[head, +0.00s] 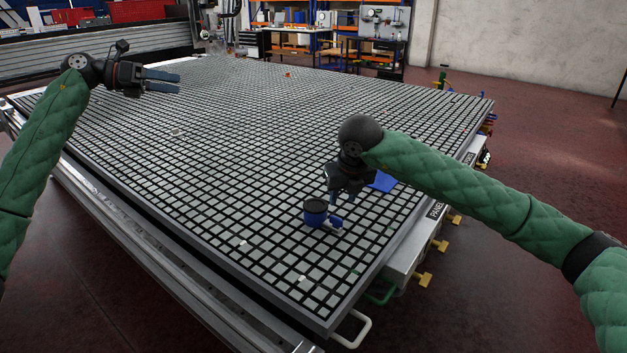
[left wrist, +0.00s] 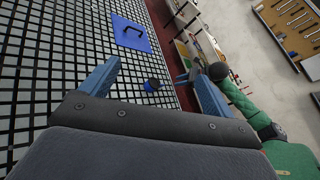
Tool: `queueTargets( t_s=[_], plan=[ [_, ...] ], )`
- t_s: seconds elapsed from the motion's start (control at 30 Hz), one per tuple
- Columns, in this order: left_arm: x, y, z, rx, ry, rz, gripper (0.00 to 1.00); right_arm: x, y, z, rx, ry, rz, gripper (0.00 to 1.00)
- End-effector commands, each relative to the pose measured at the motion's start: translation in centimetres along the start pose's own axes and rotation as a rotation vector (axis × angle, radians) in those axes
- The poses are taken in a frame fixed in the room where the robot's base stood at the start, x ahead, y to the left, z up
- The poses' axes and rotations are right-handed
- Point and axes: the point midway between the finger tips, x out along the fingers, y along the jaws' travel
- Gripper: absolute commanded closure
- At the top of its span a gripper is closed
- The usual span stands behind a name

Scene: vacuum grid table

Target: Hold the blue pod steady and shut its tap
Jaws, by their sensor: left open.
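My left gripper (head: 178,81) is open and empty, above the table's far left, well away from the pod.
A blue plate (head: 383,182) lies on the table behind my right gripper; the left wrist view shows its black handle (left wrist: 131,30). Small bits are scattered over the grid table (head: 230,140). The table middle is mostly clear. Yellow knobs (head: 424,280) line its right edge.

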Motion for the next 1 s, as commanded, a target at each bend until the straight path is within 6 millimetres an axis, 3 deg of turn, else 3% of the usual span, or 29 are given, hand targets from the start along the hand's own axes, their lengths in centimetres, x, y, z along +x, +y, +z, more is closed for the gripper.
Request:
queueTargets(
  t_s=[0.1, 0.37, 0.7, 0.83, 1.0],
  plan=[
    [5.4, 0.1, -2.1, 0.088, 0.12, 0.0, 0.12, 0.0, 0.0, 0.0, 0.0, 0.0, 0.0, 0.64],
    [16.6, -0.2, -7.7, 0.318, 0.409, -0.018, 0.12, 0.0, 0.0, 0.0, 0.0, 0.0, 0.0, 0.64],
    [30.3, -2.8, -16.3, 0.707, 0.871, -0.108, 0.12, 0.0, 0.0, 0.0, 0.0, 0.0, 0.0, 0.64],
    [34.5, -4.1, -19.5, 0.872, 1.067, -0.157, 0.12, 0.0, 0.0, 0.0, 0.0, 0.0, 0.0, 0.64],
    [37.8, -5.3, -22.2, 1.028, 1.258, -0.211, 0.12, 0.0, 0.0, 0.0, 0.0, 0.0, 0.0, 0.64]
  ],
)
